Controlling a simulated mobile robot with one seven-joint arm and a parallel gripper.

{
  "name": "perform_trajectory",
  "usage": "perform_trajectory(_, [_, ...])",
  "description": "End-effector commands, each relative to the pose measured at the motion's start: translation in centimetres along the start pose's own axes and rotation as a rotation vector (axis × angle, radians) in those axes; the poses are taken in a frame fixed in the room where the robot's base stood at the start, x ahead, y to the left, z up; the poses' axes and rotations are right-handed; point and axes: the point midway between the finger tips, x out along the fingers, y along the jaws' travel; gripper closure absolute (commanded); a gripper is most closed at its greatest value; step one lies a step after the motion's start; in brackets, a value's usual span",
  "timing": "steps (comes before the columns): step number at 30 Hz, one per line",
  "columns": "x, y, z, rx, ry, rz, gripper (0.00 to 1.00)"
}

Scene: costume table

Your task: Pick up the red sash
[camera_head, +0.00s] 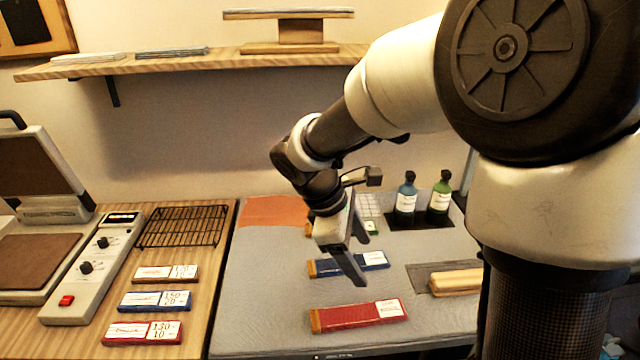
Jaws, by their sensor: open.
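The red sash (355,315) lies flat near the front of the grey table mat, a long folded strip with an orange-brown left end and a white label at its right end. My gripper (362,262) is open and empty, pointing down above the mat. In the picture its fingers overlap the blue sash (375,261), which lies behind the red one. The lower fingertip appears just above the red sash in the picture; I see no contact. The arm hides part of the area behind the blue sash.
Two bottles (405,200) (440,196) stand at the back right. A wooden block (458,281) lies on a dark pad to the right. A heat press (40,235), black rack (183,227) and labelled strips (155,300) occupy the wooden table left. A shelf (200,63) hangs above. The mat's front left is clear.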

Motion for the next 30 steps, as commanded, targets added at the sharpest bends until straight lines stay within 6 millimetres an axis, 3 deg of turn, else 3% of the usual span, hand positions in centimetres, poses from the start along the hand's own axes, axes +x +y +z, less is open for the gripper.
perform_trajectory(3, [1.7, 0.3, -3.8, -0.202, 0.008, -0.04, 0.31])
perform_trajectory(9, [3.1, 0.2, -6.8, -0.364, 0.025, -0.062, 0.31])
perform_trajectory(14, [5.1, 0.0, -7.1, -0.381, 0.025, -0.068, 0.31])
perform_trajectory(24, [12.5, -0.5, -7.1, -0.377, 0.026, -0.068, 0.31])
perform_trajectory(30, [14.9, -0.6, -7.2, -0.375, 0.026, -0.065, 0.31])
